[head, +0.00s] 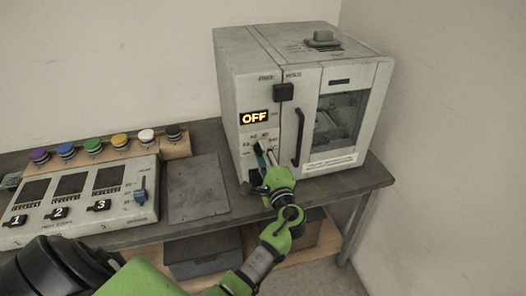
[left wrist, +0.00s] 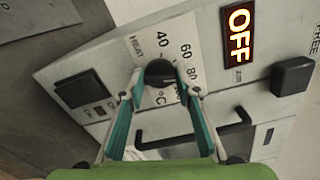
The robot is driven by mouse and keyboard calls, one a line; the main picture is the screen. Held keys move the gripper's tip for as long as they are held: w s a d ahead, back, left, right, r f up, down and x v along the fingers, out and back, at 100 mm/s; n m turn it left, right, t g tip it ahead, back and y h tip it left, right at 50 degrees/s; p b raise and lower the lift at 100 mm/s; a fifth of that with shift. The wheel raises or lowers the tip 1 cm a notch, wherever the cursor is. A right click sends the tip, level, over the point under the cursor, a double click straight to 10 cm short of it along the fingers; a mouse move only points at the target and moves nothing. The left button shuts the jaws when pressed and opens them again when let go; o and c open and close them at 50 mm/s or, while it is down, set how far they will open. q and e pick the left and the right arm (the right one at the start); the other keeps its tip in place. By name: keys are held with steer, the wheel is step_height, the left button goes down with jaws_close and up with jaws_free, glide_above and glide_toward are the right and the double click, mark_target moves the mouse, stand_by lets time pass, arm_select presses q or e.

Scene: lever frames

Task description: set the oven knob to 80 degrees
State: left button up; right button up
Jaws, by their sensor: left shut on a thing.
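The oven (head: 300,100) is a pale box on the right of the table, and its display (head: 254,118) reads OFF in orange. The dark oven knob (left wrist: 160,70) sits on the front panel, with 40, 60 and 80 printed around it in the left wrist view. My left gripper (head: 262,156) is at the panel below the display. In the left wrist view its two teal fingers (left wrist: 161,84) are shut on the knob, one on each side. The knob's pointer is hidden, so I cannot tell its setting. My right gripper is not in view.
A black door handle (head: 299,137) stands out just right of my left gripper. A black square block (head: 284,92) sits above it. A control box (head: 85,205) and several coloured knobs are on the table's left. A flat grey plate (head: 197,190) lies between.

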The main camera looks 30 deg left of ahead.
arm_select(q)
steer(key=shift+r+m, duration=0.2)
steer(key=shift+m, duration=0.4)
steer(key=shift+p, duration=0.3)
steer(key=o, duration=1.1)
steer(key=shift+a, duration=0.1)
steer(key=shift+f, duration=0.15)
